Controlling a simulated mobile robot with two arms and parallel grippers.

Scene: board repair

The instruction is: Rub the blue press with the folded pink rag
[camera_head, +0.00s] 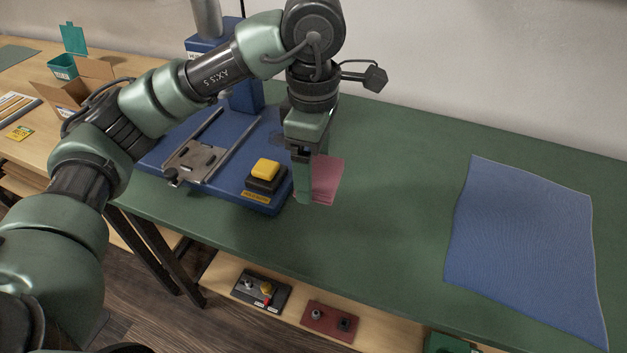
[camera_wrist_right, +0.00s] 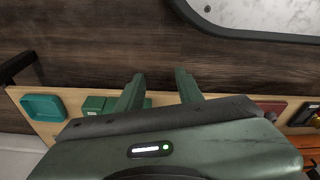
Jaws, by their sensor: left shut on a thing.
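The blue press (camera_head: 219,182) stands on the green table at the left, with a metal slide on its base and a yellow button at its front right corner. My left gripper (camera_head: 304,198) points down just right of the press base, shut on the folded pink rag (camera_head: 328,178). The rag sticks out to the right of the fingers; its other part is hidden behind them. I cannot tell whether the rag touches the tabletop or the press edge. My right gripper (camera_wrist_right: 160,76) shows in the right wrist view, open and empty, away from the press.
A blue mat (camera_head: 525,245) lies at the right of the green table (camera_head: 385,190); the middle is clear. A wooden bench at the left holds a cardboard box (camera_head: 95,70) and a teal bin (camera_head: 62,67). A low shelf (camera_head: 222,272) below holds small parts.

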